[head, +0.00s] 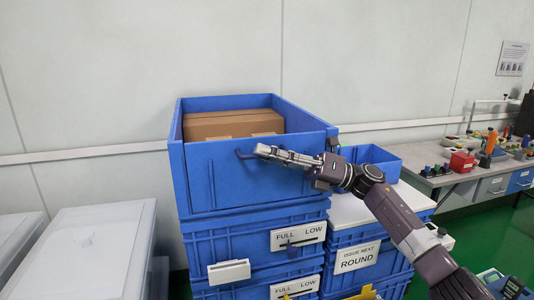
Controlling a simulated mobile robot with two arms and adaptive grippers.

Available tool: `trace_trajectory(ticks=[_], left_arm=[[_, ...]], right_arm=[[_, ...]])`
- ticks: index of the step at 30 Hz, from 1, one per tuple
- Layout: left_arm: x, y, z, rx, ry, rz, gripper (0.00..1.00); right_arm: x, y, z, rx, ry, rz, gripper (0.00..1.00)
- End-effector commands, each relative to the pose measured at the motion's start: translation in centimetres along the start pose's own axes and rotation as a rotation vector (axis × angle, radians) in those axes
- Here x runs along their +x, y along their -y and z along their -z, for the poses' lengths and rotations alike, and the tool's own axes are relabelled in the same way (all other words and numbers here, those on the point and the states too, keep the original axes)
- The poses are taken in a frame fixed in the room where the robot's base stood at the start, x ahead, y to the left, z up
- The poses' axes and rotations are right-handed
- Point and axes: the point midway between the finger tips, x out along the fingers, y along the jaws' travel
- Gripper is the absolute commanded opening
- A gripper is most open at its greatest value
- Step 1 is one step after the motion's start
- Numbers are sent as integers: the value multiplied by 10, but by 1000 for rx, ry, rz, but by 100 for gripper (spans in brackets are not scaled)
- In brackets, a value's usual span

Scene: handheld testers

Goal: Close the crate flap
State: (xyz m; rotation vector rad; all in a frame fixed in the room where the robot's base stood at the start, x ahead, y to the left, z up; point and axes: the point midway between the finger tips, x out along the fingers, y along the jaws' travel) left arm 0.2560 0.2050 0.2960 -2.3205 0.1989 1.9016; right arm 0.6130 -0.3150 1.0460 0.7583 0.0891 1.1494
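The top blue crate (302,118) stands on a stack of blue crates, with brown cardboard boxes (232,124) inside. Its front flap (225,185) looks about upright across the front, its top edge near the side walls; I cannot tell whether it is latched. A small dark blue handle or catch (243,155) shows near the flap's top edge. My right gripper (264,151) is in front of the upper part of the flap, fingers pointing left. Its fingers look together and hold nothing visible; I cannot tell whether they touch the flap. My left gripper is out of view.
A smaller blue bin (372,158) sits on a white-topped crate stack to the right. White lidded boxes (85,250) stand at the left. A workbench (440,178) with tools and small bins is at the far right. The wall is close behind.

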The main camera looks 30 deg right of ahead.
Motion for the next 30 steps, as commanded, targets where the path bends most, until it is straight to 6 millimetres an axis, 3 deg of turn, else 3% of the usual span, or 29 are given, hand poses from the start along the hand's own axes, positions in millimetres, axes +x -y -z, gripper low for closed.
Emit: trace_trajectory(ticks=[3,14,17,30], left_arm=[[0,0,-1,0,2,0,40],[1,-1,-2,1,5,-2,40],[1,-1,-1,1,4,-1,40],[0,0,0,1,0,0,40]], right_arm=[[0,1,2,4,-1,1,27],[-3,0,0,4,2,-1,27],[-14,1,0,5,4,1,27],[-102,1,1,5,1,2,27]])
